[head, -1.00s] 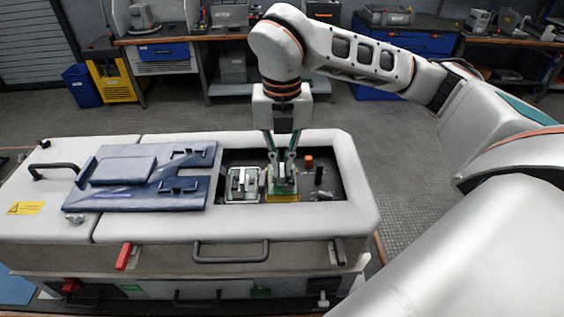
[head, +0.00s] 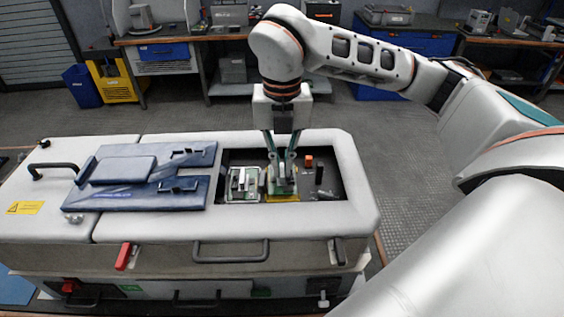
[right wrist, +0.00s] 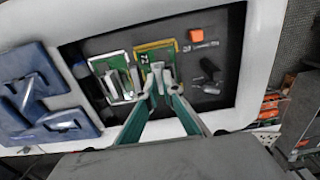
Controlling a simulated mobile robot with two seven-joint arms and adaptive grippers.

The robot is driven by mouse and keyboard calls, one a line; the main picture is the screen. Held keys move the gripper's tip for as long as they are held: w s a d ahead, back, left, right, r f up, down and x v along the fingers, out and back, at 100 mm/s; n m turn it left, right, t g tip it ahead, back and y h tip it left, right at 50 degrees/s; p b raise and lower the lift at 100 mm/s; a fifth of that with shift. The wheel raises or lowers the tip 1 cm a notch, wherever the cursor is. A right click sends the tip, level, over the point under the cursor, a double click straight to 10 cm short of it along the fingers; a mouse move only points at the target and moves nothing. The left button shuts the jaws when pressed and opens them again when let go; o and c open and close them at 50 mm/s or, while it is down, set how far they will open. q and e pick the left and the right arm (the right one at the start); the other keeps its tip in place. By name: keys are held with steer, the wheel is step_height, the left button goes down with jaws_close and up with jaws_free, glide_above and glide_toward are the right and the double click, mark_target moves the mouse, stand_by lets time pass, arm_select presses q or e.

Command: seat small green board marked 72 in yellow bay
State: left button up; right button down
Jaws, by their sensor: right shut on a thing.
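The small green board (head: 284,185) is in the dark opening of the white cabinet, over the yellow bay (head: 268,197). In the right wrist view the green board (right wrist: 146,58) carries a white mark that reads like 72. The yellow rim of the bay (right wrist: 154,45) shows along the board's far edge. My right gripper (head: 281,166) points straight down and is shut on the board's pale raised part. Its fingers also show in the right wrist view (right wrist: 160,92). They hide the near part of the board, so I cannot tell how deep it sits. My left gripper is not in view.
Another green board (head: 243,183) in a pale frame sits directly left. An orange block (head: 308,161) and a black upright part (head: 319,175) stand to the right in the opening. A dark blue panel (head: 140,195) lies on the cabinet top (head: 120,230) at left.

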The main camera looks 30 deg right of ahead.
steer(key=shift+f+b, duration=0.45)
steer(key=shift+f, duration=0.15)
steer(key=c, duration=2.1)
jaws_free()
steer(key=shift+c, duration=0.2)
step_height(320, 180, up, 12)
